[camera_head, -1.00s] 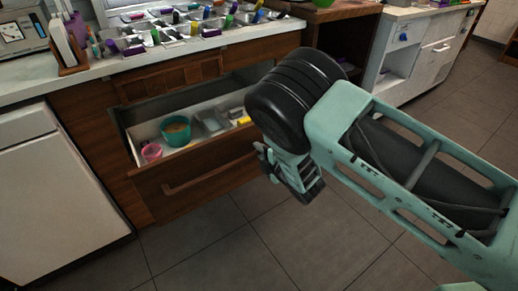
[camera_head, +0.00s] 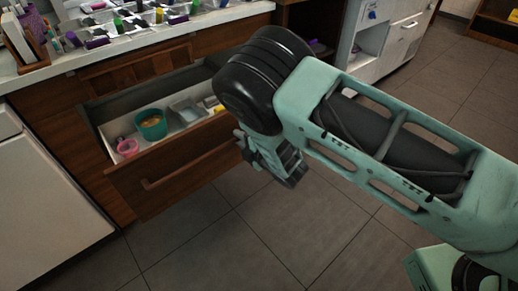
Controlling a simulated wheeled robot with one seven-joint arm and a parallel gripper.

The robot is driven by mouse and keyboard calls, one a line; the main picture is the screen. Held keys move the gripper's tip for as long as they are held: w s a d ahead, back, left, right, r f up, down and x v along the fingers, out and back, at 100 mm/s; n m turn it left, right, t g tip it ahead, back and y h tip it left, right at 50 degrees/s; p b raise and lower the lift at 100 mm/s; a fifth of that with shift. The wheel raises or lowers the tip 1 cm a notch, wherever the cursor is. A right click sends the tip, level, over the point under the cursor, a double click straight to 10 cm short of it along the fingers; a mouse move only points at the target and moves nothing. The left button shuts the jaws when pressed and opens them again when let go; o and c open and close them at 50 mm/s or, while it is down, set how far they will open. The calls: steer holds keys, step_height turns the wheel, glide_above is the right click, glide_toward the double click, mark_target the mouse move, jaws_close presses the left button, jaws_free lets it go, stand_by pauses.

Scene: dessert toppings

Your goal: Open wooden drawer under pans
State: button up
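The wooden drawer (camera_head: 185,166) stands pulled out below the counter, with its long wooden handle (camera_head: 190,167) on the front. Inside are a green bowl (camera_head: 151,125) with something orange in it, a pink cup (camera_head: 127,147), clear containers (camera_head: 186,111) and a yellow item. The pans (camera_head: 137,24) are metal trays on the counter above, holding several colored items. My gripper (camera_head: 252,150) hangs beside the right end of the drawer front, apart from the handle. Its fingers are small and partly hidden by my arm, so I cannot tell if it is open.
The counter (camera_head: 70,62) runs along the back left. A white cabinet door (camera_head: 45,215) is at left, and a white drawer unit (camera_head: 385,45) stands at the back right. Tiled floor (camera_head: 230,250) in front of the drawer is free.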

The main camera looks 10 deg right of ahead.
steer(key=p+v, duration=0.1)
steer(key=v, duration=1.5)
steer(key=shift+s, duration=0.15)
steer(key=s+a+r+m+g+h, duration=0.1)
steer(key=s+r+m+g+h, duration=0.3)
steer(key=m, duration=0.3)
steer(key=s+a+r+m+g+h, duration=0.1)
steer(key=s+a+r+m+g, duration=0.2)
steer(key=r+m, duration=0.35)
steer(key=s+d+r+m+g+h, duration=0.25)
steer(key=s+d+r, duration=0.2)
steer(key=s, duration=0.25)
steer(key=s+d+r+m+g+h, duration=0.1)
steer(key=s+d+r+g, duration=0.2)
steer(key=s+r, duration=0.35)
step_height(320, 180, up, 16)
steer(key=s+p, duration=0.1)
steer(key=p, duration=1.6)
steer(key=shift+s+d, duration=0.2)
steer(key=shift+s, duration=0.2)
